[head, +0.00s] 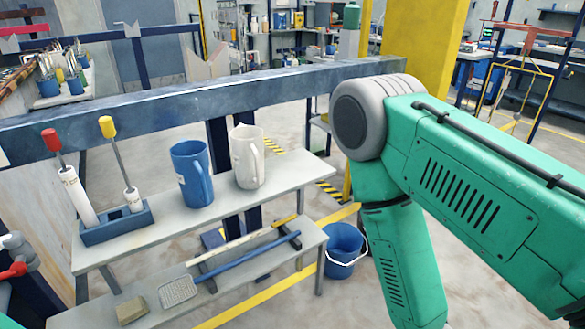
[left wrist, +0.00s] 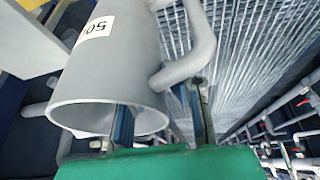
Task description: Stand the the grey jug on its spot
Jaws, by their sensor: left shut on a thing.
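The grey jug (left wrist: 115,65) fills the upper left of the left wrist view, close to the camera. It has a white label with dark digits and a thick looped handle on its right side. Its open mouth faces my left gripper (left wrist: 161,112). The gripper is shut on the jug, with one finger showing at the mouth and the other on the handle side. The exact contact is partly hidden. The head view shows neither the grey jug nor my grippers. A white jug (head: 247,160) and a blue jug (head: 191,174) stand upright on the upper shelf (head: 293,168).
A blue holder (head: 118,226) with two brushes, red-topped and yellow-topped, stands left of the blue jug. The lower shelf (head: 248,278) holds long-handled tools and a sponge (head: 131,310). A blue bucket (head: 344,250) stands on the floor. Bare shelf shows right of the white jug.

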